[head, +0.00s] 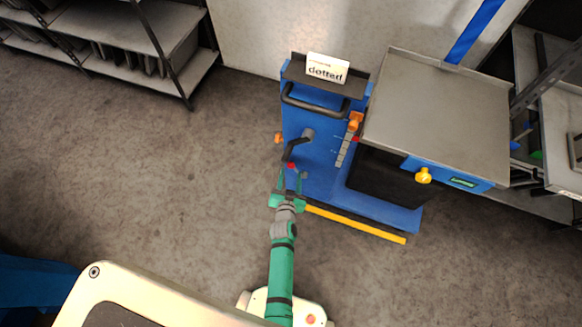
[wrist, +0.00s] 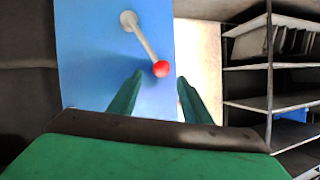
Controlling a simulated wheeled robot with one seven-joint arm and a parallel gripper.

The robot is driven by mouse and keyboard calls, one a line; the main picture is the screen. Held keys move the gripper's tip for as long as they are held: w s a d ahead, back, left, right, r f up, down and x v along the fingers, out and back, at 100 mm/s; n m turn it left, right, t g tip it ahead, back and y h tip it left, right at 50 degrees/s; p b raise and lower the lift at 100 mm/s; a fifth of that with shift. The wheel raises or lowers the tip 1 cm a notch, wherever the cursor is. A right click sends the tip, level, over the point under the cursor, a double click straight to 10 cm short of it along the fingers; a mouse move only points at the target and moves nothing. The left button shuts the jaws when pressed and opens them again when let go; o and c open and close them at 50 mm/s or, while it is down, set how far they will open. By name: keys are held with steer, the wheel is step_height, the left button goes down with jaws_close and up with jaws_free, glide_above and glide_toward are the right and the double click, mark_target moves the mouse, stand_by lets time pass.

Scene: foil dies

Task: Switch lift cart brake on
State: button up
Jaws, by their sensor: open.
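The lift cart (head: 318,160) is blue, with a grey platform (head: 440,105) on its right and a black push handle (head: 315,108) at its far end. A lever (head: 297,147) with a red ball knob (head: 291,165) slants from a round pivot on the blue panel. The lever (wrist: 144,42) and its red ball (wrist: 161,69) also show in the wrist view. No label tells whether it is the brake. My gripper (head: 291,178) is open, its green fingers pointing toward the red ball. In the wrist view the ball appears between the fingertips; contact cannot be told.
An orange knob (head: 278,138) sits on the cart's left edge, and an orange part (head: 355,120) tops a scale strip. A yellow knob (head: 423,175) is under the platform. A yellow bar (head: 355,224) edges the cart's base. Shelves (head: 140,35) stand far left; the floor left is clear.

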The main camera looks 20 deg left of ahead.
mark_target(291, 167)
steer(key=x, duration=0.4)
steer(key=shift+w+f, duration=0.1)
steer(key=shift+w, duration=0.25)
steer(key=shift+w+a+f, duration=0.25)
steer(key=shift+w+a, duration=0.05)
steer(key=shift+w, duration=0.05)
jaws_close()
